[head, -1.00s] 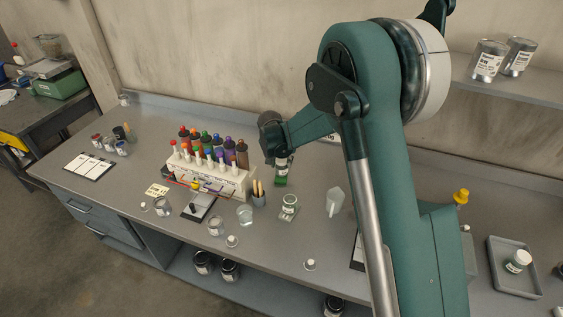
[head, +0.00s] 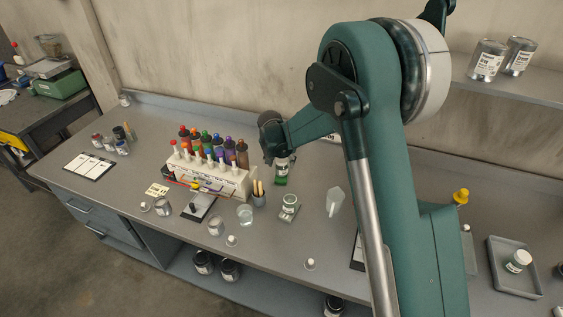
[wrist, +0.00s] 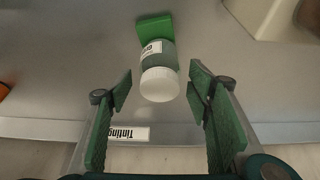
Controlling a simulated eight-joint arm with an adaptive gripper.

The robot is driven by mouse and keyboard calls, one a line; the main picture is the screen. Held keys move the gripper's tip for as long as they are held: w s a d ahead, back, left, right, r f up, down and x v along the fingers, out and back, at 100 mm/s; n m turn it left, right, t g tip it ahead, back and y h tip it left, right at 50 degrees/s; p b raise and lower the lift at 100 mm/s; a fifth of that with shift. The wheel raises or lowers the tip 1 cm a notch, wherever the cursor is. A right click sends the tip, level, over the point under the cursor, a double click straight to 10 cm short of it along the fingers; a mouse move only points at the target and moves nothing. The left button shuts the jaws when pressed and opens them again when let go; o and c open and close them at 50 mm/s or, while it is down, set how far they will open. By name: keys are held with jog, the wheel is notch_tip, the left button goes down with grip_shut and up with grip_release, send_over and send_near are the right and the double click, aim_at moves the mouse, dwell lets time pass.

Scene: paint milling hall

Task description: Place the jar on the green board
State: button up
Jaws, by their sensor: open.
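A jar (wrist: 161,72) with a white lid, dark green body and white label is in the wrist view. The green board (wrist: 153,27) shows at the jar's far end, and the jar's base overlaps it in the picture. They also show in the head view, the jar (head: 281,168) partly hidden by my gripper and the board (head: 280,182) below it. My gripper (wrist: 161,70) is open, one finger on each side of the jar, with gaps visible. A similar white-lidded jar (head: 517,261) lies in a grey tray at the right.
The grey tray (head: 494,277) is at the bench's right. A rack of coloured bottles (head: 211,177) stands left of my gripper. The front right bench is fairly clear.

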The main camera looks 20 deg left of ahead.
jog(key=v, duration=1.2)
dwell(0.7)
jog(key=s+d+r, duration=0.4)
jog(key=d+r, duration=0.2)
jog(key=d, duration=0.5)
jog(key=s+d+r+t, duration=0.1)
jog(key=s+d+r, duration=0.2)
jog(key=d+r, duration=0.5)
jog(key=s+d+r, duration=0.4)
jog(key=d, duration=0.9)
jog(key=s+d+f+t, duration=0.1)
jog(key=s+d, duration=2.1)
jog(key=s, duration=0.3)
jog(key=shift+s+f+t, duration=0.2)
jog(key=shift+s+t, duration=0.15)
jog(key=shift+t, duration=0.05)
